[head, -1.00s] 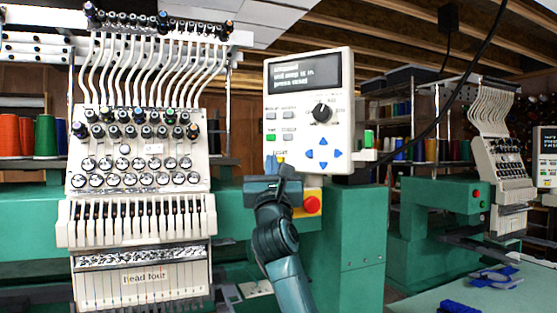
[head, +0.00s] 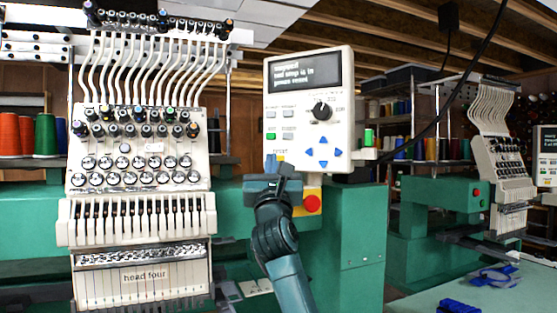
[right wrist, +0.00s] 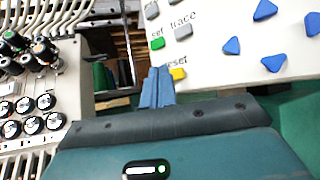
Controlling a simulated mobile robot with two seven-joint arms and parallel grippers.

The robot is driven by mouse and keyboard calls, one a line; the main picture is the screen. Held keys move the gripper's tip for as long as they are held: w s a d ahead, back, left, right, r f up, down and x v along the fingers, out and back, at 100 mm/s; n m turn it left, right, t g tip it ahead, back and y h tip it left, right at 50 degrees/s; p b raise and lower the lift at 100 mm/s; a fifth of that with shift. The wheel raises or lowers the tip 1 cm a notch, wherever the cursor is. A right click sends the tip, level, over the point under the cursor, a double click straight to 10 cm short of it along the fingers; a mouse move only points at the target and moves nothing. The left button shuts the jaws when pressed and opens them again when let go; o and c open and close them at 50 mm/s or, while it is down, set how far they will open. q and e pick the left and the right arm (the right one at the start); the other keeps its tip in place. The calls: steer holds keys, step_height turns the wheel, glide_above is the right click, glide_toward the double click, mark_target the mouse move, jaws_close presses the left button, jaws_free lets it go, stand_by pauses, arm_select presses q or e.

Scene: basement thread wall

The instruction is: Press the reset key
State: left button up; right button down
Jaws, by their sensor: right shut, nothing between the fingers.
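The reset key is a small yellow key (right wrist: 178,73) on the pale control panel (right wrist: 225,75), just under the word "reset" in the right wrist view. In the head view the yellow key (head: 281,158) shows at the lower left of the panel (head: 345,95), partly hidden by my gripper. My right gripper (right wrist: 158,76) is shut and empty, its blue fingertips side by side. The tips are just left of the yellow key in the wrist view. Whether they touch the panel I cannot tell. The right gripper (head: 271,163) also shows in the head view. My left gripper is not in view.
A green key (right wrist: 157,43) sits above the yellow one, with blue arrow keys (head: 323,153) to the right. A red round button (head: 312,204) on a yellow plate is below the panel. The needle head (head: 140,220) stands close to the left. The display (head: 305,73) shows small text.

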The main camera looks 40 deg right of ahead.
steer(key=shift+d, duration=0.15)
stand_by(0.8)
steer(key=shift+w+d+p, duration=0.2)
steer(key=shift+d+p, duration=0.05)
steer(key=shift+p, duration=0.1)
steer(key=shift+w+d, duration=0.2)
steer(key=shift+d, duration=0.2)
stand_by(0.7)
stand_by(0.3)
steer(key=shift+s+a+p, duration=0.4)
steer(key=shift+a+p, duration=0.1)
steer(key=shift+a, duration=0.25)
steer(key=shift+a, duration=0.1)
